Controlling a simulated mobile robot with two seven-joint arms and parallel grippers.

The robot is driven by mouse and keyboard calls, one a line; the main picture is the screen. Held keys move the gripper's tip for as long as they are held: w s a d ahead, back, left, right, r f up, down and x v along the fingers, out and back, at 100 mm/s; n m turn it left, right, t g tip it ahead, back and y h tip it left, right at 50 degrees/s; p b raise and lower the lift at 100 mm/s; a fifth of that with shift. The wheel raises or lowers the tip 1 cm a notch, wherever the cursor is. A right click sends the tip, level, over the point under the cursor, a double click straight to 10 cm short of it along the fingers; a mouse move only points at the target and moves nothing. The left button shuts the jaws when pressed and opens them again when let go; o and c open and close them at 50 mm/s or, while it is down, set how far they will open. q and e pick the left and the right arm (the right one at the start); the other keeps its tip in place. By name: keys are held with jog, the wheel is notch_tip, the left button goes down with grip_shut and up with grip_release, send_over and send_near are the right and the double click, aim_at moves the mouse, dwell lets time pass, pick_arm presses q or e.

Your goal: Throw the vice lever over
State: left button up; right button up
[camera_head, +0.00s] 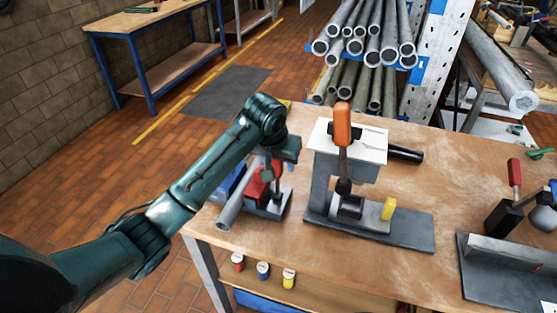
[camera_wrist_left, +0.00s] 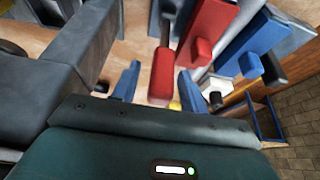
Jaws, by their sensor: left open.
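The vice (camera_head: 262,187), with red and blue parts on a grey base, stands at the table's left end, partly hidden by my left arm. In the left wrist view its red body (camera_wrist_left: 207,30) shows beside a lever with a red handle (camera_wrist_left: 162,78). My left gripper (camera_head: 272,172) is over the vice. In the left wrist view its two blue fingertips (camera_wrist_left: 157,80) are apart, one on each side of the red handle, with gaps visible; I cannot tell whether the handle lies fully between them in depth. My right gripper is not in view.
A grey fixture (camera_head: 325,185) with an orange-handled lever (camera_head: 342,125) and a yellow block (camera_head: 388,208) stands right of the vice. A grey pipe (camera_head: 235,208) lies by the vice. A red-handled tool (camera_head: 514,175) stands at the right. The wooden table (camera_head: 450,190) is bare between them.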

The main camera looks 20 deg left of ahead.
pick_arm(q)
grip_shut()
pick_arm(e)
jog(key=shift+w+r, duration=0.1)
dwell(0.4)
